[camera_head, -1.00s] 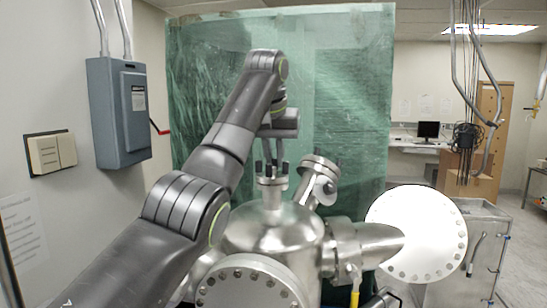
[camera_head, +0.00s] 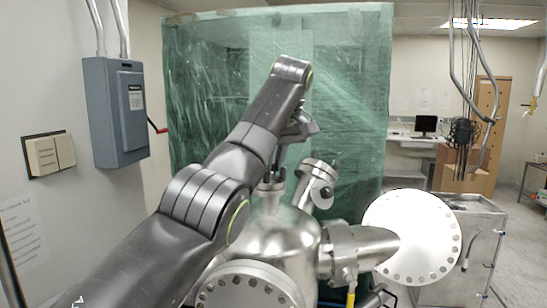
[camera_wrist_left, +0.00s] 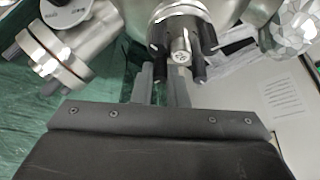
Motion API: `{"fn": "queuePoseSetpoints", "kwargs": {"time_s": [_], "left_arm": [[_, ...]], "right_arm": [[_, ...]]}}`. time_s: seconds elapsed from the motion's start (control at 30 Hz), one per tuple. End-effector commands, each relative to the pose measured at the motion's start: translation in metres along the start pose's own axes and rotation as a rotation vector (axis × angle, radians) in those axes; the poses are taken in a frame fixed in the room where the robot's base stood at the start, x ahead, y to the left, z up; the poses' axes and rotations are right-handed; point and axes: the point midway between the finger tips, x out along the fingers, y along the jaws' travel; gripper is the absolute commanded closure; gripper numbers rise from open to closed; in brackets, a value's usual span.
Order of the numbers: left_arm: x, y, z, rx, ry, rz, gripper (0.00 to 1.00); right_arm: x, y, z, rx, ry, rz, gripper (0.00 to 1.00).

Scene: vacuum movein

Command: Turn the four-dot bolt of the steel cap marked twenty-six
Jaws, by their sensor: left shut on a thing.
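The steel cap (camera_head: 271,186) sits on the upright port on top of the round steel vessel, partly hidden by my left arm. In the left wrist view the cap's centre (camera_wrist_left: 181,45) is a short steel cylinder with a small dark marking too blurred to read. Several black bolts (camera_wrist_left: 206,38) stand around it. My left gripper (camera_head: 276,163) comes down to the cap at a tilt. Its two fingers (camera_wrist_left: 162,78) are shut on a black bolt at the cap's near edge, mostly hidden between them. The bolt's dots are not readable. My right gripper is not in view.
An angled port (camera_head: 318,182) stands just right of the cap. A large white-bright flange (camera_head: 413,238) on a side pipe is further right. A grey electrical box (camera_head: 118,112) hangs on the left wall. A green translucent curtain (camera_head: 345,100) is behind.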

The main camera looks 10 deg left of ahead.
Motion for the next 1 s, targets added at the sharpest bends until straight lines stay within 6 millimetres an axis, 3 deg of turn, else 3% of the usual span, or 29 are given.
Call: {"fn": "queuePoseSetpoints", "kwargs": {"time_s": [0.47, 0.5, 0.67, 1.0], "left_arm": [[-0.0006, 0.0001, -0.0003, -0.014, 0.002, -0.004, 1.0], [-0.0006, 0.0001, -0.0003, -0.014, 0.002, -0.004, 0.85], [-0.0005, 0.0, -0.0003, -0.013, 0.001, -0.004, 0.65], [-0.0035, -0.0013, -0.0027, -0.013, 0.001, -0.005, 0.65]], "right_arm": [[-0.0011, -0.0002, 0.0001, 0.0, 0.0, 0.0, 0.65], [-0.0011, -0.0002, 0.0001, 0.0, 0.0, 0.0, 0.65], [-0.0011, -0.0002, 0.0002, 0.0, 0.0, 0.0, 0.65], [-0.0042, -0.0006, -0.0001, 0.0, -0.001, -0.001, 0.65]]}}
